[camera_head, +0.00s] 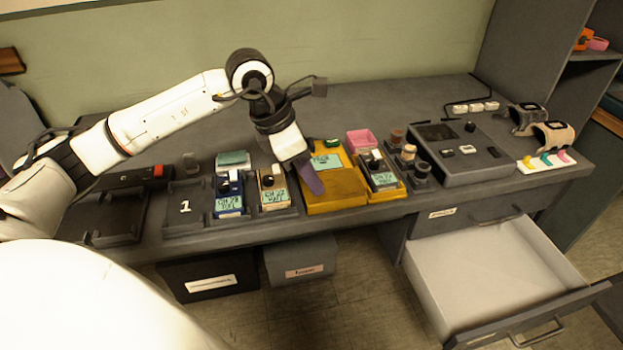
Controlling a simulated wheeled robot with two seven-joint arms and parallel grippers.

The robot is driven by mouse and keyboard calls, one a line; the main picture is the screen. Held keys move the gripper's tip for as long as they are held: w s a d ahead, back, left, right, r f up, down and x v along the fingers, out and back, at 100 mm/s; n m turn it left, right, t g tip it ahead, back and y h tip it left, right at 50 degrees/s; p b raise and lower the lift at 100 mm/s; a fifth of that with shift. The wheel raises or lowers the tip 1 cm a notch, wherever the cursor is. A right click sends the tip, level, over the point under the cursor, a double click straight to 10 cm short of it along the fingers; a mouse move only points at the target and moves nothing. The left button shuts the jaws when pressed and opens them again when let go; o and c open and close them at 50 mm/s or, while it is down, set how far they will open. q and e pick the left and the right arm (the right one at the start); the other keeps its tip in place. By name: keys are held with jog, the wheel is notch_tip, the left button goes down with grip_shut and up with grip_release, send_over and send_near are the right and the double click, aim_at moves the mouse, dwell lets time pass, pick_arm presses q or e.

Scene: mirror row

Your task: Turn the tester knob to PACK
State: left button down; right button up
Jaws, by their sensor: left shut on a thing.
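The tester, which looks to be the dark grey box (462,160) at the right of the bench, has a dark screen (436,133), a small black knob (470,127) and a few buttons on its sloped top. The knob's setting and any PACK label are too small to read. My left gripper (307,172) points down over the middle of the bench, well left of the tester. It is shut on a purple thing (314,182), which hangs in front of a yellow tray (345,198). My right gripper is not in view.
Small blue (229,202), tan (273,190) and yellow-based (381,180) units line the bench front. A pink bin (360,141) and small jars stand left of the tester. Watches on stands (553,137) stand right. An open drawer (490,265) juts out below. The back left bench is clear.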

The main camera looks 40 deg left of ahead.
pick_arm(q)
jog(key=shift+m, duration=0.4)
jog(key=c, duration=1.6)
grip_release()
jog(key=shift+a+r, duration=0.1)
jog(key=v, duration=1)
jog(key=shift+a, duration=0.15)
jog(key=shift+w, duration=0.1)
